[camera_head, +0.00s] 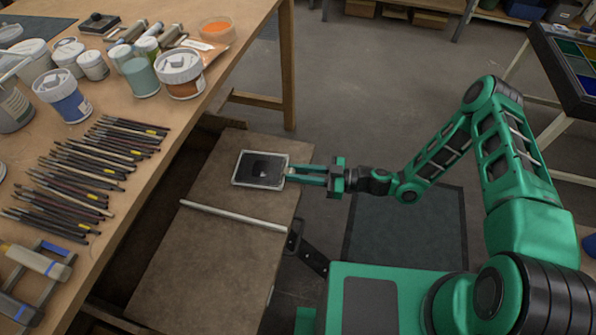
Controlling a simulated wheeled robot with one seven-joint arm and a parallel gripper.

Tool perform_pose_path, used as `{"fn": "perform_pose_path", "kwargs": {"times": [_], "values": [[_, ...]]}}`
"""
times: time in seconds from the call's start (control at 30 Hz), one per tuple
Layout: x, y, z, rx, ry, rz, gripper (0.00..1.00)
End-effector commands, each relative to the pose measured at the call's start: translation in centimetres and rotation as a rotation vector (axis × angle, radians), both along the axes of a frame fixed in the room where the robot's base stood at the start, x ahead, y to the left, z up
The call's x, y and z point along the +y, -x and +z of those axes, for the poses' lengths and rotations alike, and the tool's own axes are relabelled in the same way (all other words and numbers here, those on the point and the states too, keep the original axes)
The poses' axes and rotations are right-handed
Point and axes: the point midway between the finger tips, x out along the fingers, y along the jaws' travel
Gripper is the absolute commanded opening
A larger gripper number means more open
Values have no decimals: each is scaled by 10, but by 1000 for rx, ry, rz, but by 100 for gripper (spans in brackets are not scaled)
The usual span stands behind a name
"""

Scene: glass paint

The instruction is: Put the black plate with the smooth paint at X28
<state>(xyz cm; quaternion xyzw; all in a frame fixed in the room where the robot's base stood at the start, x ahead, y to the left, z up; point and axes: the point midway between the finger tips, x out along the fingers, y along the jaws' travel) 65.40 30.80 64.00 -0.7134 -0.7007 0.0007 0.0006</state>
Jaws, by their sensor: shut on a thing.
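A black plate (258,171) with a light rim lies flat over the brown board top beside the wooden table. A paler smudge shows near its middle; whether its paint is smooth is too small to tell. My gripper (291,173) comes from the right and is shut on the plate's right edge. Whether the plate rests on the board or is held just above it, I cannot tell. No X28 mark can be made out.
A metal bar (233,215) lies across the brown board (200,262), nearer than the plate. The wooden table (150,190) at left holds paint jars (62,96) and several brushes (85,165). A dark tray with coloured panels (577,60) stands at upper right. Grey floor lies between.

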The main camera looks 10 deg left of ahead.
Motion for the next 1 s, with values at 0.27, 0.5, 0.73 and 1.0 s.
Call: {"fn": "perform_pose_path", "kwargs": {"times": [0.27,0.5,0.73,1.0], "values": [[0,0,-2,0,-1,0,0],[0,0,-5,0,-1,0,0],[0,0,-6,0,-1,1,0],[0,0,-4,0,-1,0,0]]}}
